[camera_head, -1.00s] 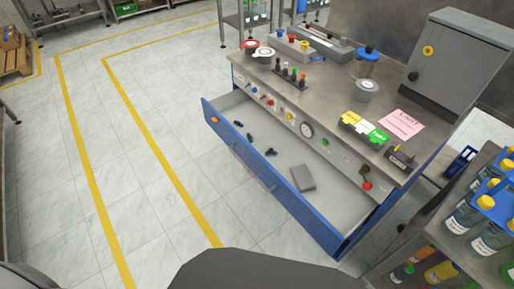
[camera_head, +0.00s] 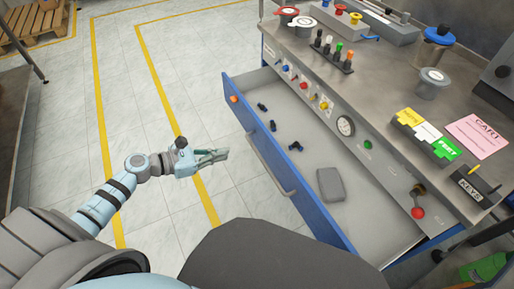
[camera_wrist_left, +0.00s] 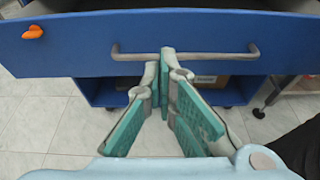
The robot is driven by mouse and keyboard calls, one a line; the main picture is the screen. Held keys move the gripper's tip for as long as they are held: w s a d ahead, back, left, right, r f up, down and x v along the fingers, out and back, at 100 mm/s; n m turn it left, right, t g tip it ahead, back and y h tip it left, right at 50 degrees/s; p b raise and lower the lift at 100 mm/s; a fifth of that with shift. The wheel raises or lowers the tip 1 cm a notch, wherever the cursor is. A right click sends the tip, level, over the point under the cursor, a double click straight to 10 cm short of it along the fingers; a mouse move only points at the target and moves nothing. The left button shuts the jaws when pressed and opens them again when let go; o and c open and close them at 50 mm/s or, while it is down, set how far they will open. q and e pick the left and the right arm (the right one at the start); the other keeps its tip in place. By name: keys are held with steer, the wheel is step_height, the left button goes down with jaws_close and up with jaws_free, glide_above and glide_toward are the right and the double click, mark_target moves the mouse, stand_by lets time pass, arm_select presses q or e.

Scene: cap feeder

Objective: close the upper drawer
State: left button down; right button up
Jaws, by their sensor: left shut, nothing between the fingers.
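The upper drawer (camera_head: 290,172) of the workbench is pulled out, its blue front facing my left side. It holds several small dark blue parts (camera_head: 274,124) and a grey block (camera_head: 331,185). A grey bar handle (camera_head: 271,165) runs along its front. My left gripper (camera_head: 222,154) is shut and empty, in front of the drawer front and apart from it. In the left wrist view the gripper (camera_wrist_left: 166,62) points at the blue front (camera_wrist_left: 200,32), with its tips in line with the handle (camera_wrist_left: 215,56). My right gripper is not in view.
The bench top (camera_head: 372,93) carries jars, several coloured-top bottles, label cards and a pink sign (camera_head: 477,136). Its panel has a gauge (camera_head: 345,126) and a red-knobbed lever (camera_head: 417,212). An orange piece (camera_head: 234,99) sits on the drawer front.

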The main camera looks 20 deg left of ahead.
mark_target(267, 141)
arm_select(q)
steer(key=x, duration=0.7)
steer(key=r+b+x, duration=0.1)
steer(key=x, duration=0.3)
steer(key=shift+w+d, duration=0.2)
steer(key=shift+w, duration=0.1)
steer(key=shift+w+d+r, duration=0.1)
steer(key=shift+w+d, duration=0.2)
steer(key=shift+w, duration=0.05)
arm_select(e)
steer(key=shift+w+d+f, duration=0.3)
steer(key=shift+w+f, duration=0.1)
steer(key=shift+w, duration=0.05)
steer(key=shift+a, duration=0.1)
